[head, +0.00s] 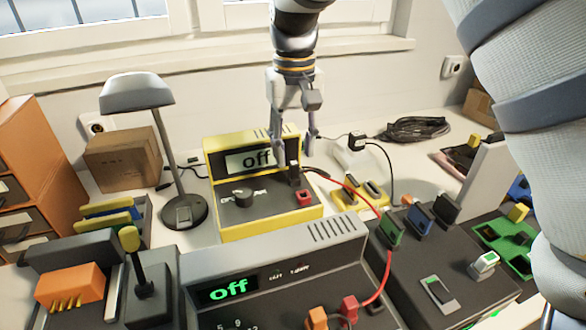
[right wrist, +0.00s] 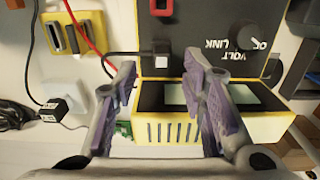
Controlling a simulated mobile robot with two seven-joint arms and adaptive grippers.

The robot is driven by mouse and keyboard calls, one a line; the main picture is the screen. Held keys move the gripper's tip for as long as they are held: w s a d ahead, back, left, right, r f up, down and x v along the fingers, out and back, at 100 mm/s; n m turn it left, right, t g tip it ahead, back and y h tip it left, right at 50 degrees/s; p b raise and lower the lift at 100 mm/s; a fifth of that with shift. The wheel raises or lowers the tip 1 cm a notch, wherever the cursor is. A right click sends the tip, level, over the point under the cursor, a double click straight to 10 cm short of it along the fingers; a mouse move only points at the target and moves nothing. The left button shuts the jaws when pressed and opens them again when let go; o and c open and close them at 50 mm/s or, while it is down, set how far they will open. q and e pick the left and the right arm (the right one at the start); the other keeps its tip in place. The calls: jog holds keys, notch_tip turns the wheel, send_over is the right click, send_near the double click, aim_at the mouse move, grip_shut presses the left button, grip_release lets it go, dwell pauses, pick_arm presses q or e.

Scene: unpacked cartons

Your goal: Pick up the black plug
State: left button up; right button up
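The black plug (head: 294,172) stands upright on the sloped dark top of the yellow device, near a red socket (head: 304,196). My left gripper is not in view.
The yellow device (head: 262,228) reads "off" and has a round knob (head: 243,194). A grey device (head: 280,272) stands in front. A lamp (head: 140,92) is at left. A red cable (head: 352,190) crosses to the right. A black-and-white adapter (head: 357,140) sits behind at right.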

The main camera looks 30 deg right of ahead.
aim_at(294, 162)
jog(key=f, duration=0.3)
jog(key=shift+s+a, duration=0.1)
jog(key=shift+s, duration=0.15)
jog(key=shift+w+f, duration=0.1)
jog(key=shift+f, duration=0.3)
grip_shut()
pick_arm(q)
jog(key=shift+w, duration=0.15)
pick_arm(e)
jog(key=shift+w+r, duration=0.1)
jog(key=shift+r, duration=0.45)
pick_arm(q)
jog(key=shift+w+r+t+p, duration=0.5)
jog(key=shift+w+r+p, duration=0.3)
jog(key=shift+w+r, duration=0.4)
pick_arm(e)
jog(key=s+d+r, duration=0.3)
jog(key=s+r, duration=0.9)
jog(key=s, duration=0.2)
jog(key=shift+r, duration=0.2)
